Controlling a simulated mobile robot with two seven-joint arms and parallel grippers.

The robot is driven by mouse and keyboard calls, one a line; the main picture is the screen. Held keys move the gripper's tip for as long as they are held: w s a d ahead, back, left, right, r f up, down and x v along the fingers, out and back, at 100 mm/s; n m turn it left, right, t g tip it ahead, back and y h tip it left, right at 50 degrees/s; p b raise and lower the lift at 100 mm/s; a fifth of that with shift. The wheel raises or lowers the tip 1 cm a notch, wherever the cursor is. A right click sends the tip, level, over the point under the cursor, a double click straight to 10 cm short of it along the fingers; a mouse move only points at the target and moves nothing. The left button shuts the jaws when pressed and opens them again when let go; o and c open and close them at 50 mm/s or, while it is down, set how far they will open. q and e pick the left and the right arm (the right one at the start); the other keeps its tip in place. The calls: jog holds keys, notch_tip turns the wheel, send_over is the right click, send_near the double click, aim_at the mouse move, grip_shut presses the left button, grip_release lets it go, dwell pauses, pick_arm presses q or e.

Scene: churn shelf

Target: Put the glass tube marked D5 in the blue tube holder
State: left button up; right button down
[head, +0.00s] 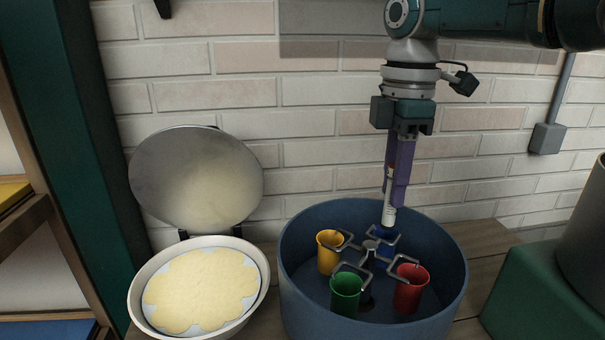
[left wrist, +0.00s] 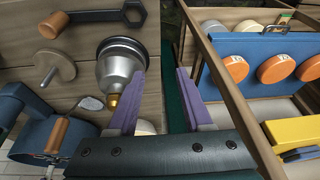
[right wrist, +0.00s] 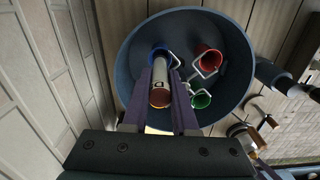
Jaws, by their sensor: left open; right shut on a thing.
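My right gripper (head: 395,180) is shut on a glass tube (head: 389,210) with a pale, whitish lower part. The tube hangs upright, its lower end right above or at the mouth of the blue tube holder (head: 385,246); I cannot tell whether it is inside. In the right wrist view the tube (right wrist: 160,97) lies between the fingers, its far end by the blue holder (right wrist: 158,54). Its D5 mark is not readable. The blue holder stands at the back of a round blue tub (head: 292,290). My left gripper (left wrist: 158,100) is open and empty, away from the tub.
Yellow (head: 328,255), green (head: 346,292) and red (head: 409,290) holders share the tub around a central post, with metal loop handles. A white pan (head: 137,300) with an open round lid (head: 197,175) stands left. A green block (head: 535,295) is at right.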

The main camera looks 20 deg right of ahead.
aim_at(387, 227)
pick_arm(q)
jog(key=shift+d+f+b, duration=0.1)
jog(key=shift+f+b, duration=0.35)
jog(key=shift+f, duration=0.05)
pick_arm(e)
jog(key=shift+f, duration=0.7)
pick_arm(q)
jog(key=shift+f+b, duration=0.65)
jog(key=shift+f, duration=0.05)
pick_arm(e)
jog(key=shift+f, duration=0.85)
jog(key=shift+f, duration=0.1)
pick_arm(q)
jog(key=shift+f+b, duration=1.15)
jog(key=shift+b, duration=0.05)
pick_arm(e)
jog(key=shift+f, duration=1.25)
jog(key=shift+c, duration=1.5)
grip_release()
jog(key=shift+r, duration=0.1)
pick_arm(q)
jog(key=shift+r, duration=0.15)
pick_arm(e)
jog(key=shift+r, duration=0.1)
